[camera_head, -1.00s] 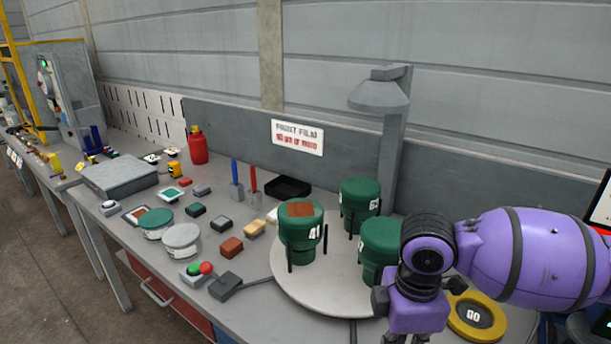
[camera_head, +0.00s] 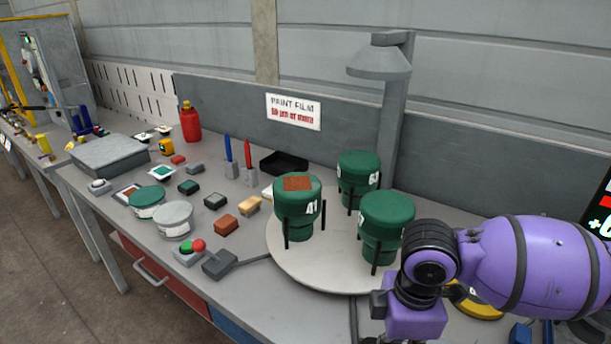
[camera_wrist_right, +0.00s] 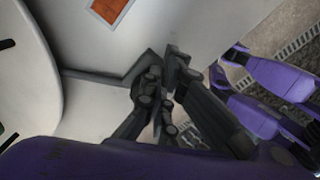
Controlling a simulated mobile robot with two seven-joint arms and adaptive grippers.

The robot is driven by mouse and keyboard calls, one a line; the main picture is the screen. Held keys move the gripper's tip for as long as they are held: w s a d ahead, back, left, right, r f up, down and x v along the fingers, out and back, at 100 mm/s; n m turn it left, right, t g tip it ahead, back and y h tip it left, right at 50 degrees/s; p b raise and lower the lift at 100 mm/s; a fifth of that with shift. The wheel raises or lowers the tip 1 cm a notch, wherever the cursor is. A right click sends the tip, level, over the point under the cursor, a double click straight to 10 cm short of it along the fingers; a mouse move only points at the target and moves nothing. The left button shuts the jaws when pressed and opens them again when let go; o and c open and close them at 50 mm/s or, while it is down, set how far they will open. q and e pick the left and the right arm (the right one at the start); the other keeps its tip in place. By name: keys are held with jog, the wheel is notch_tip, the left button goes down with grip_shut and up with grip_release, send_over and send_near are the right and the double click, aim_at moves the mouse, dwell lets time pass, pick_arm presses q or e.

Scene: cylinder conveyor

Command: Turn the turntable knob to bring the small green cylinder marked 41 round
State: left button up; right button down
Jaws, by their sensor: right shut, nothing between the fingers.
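The small green cylinder marked 41 (camera_head: 298,214), with a brown square on top, stands upright at the left of the pale round turntable (camera_head: 300,265). Two other green cylinders stand there, one at the back (camera_head: 358,170) and one at the front right (camera_head: 386,212). A grey block (camera_head: 220,263) lies left of the turntable, on a thin bar running to its edge; I cannot tell whether this is the knob. My right wrist is at the turntable's front right in the head view. In the wrist view my right gripper (camera_wrist_right: 163,67) is shut and empty. My left gripper is out of view.
A red and green button box (camera_head: 190,253), a brown block (camera_head: 226,224) and two round tins (camera_head: 172,220) lie left of the turntable. A lamp post (camera_head: 392,130) stands behind it. A yellow ring (camera_head: 478,305) is partly hidden behind my right arm.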

jog(key=shift+s+f, duration=0.2)
jog(key=shift+f, duration=0.25)
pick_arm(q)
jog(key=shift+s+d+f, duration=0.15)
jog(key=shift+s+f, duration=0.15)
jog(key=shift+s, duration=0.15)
